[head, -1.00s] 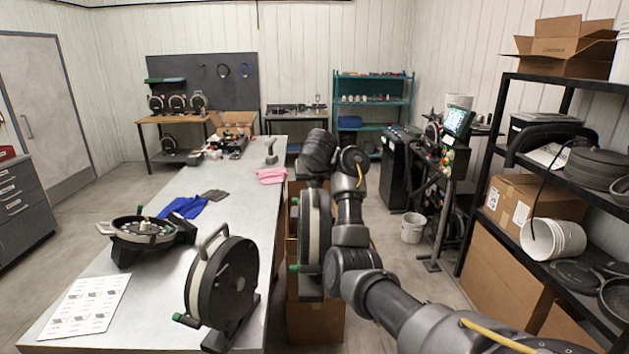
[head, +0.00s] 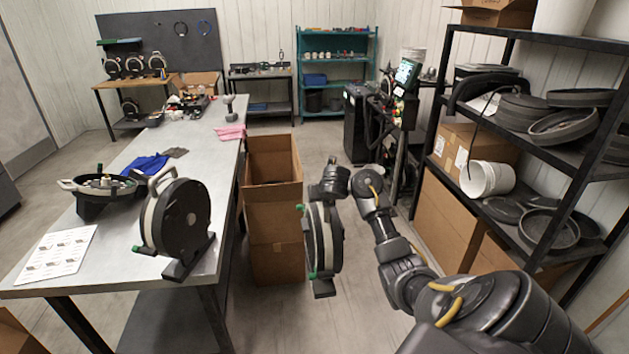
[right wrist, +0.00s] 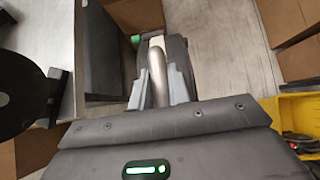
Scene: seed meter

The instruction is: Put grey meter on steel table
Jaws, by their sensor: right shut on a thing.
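My right gripper (head: 322,196) is shut on the top handle of a dark seed meter with a pale grey rim (head: 325,240). The held meter hangs upright in the air, right of the steel table (head: 115,232) and apart from it, with a green knob low on its left side. In the right wrist view the metal handle (right wrist: 158,78) sits between the fingers (right wrist: 160,92). A similar meter (head: 182,222) stands upright on the table's near right end. Another meter (head: 98,187) lies flat at the table's left edge. My left gripper is not in view.
A tall open cardboard box (head: 273,225) stands between the table and the held meter. A white sheet (head: 58,250), blue cloth (head: 146,165) and pink cloth (head: 230,132) lie on the table. A loaded black shelf (head: 560,150) stands on the right.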

